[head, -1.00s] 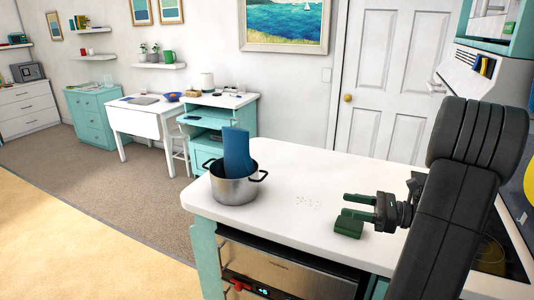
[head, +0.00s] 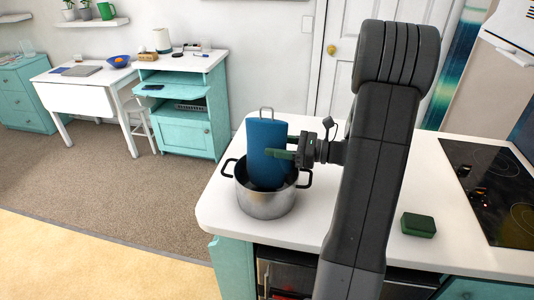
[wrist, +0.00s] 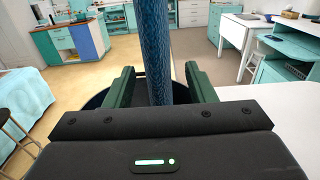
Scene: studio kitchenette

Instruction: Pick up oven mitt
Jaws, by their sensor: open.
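The blue oven mitt (head: 266,148) stands upright in a steel pot (head: 264,203) with dark handles, near the left end of the white counter. Its lower part is hidden inside the pot. My gripper (head: 286,154) is at the mitt from the right, just above the pot rim, with one green finger across its near face. In the wrist view my open gripper (wrist: 160,75) has the mitt (wrist: 156,45) seen edge-on between its two fingers, with gaps on both sides. The pot's dark rim (wrist: 95,99) shows below.
A dark green block (head: 418,224) lies on the counter (head: 324,229) to the right of my arm. A black cooktop (head: 492,185) is farther right. A teal desk (head: 184,118) stands beyond the counter.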

